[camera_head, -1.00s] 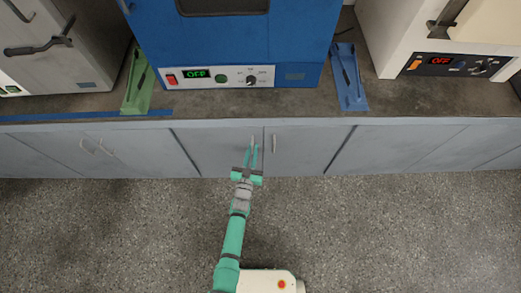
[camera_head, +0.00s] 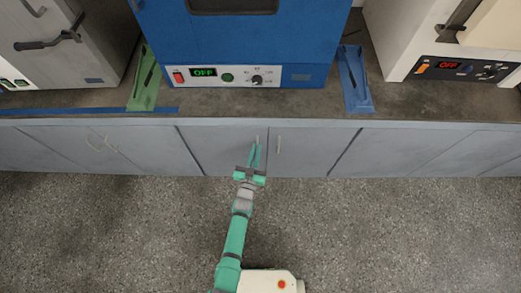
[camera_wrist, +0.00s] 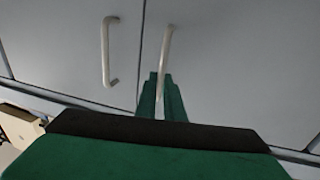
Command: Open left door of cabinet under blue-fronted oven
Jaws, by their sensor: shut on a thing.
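The blue-fronted oven (camera_head: 235,40) stands on the counter above a grey cabinet with two doors. The left door (camera_head: 220,145) carries a slim pale upright handle (camera_head: 257,139) near its right edge. My gripper (camera_head: 256,153) has its green fingers shut on that handle. In the wrist view, the held handle (camera_wrist: 167,45) runs down between my fingertips (camera_wrist: 162,90), which partly hide its lower end. The right door (camera_head: 315,148) has its own handle (camera_head: 278,145), free of my gripper; it also shows in the wrist view (camera_wrist: 106,50). Both doors look closed.
Other grey cabinet doors (camera_head: 420,150) continue along both sides. The speckled floor (camera_head: 400,230) before the cabinets is clear.

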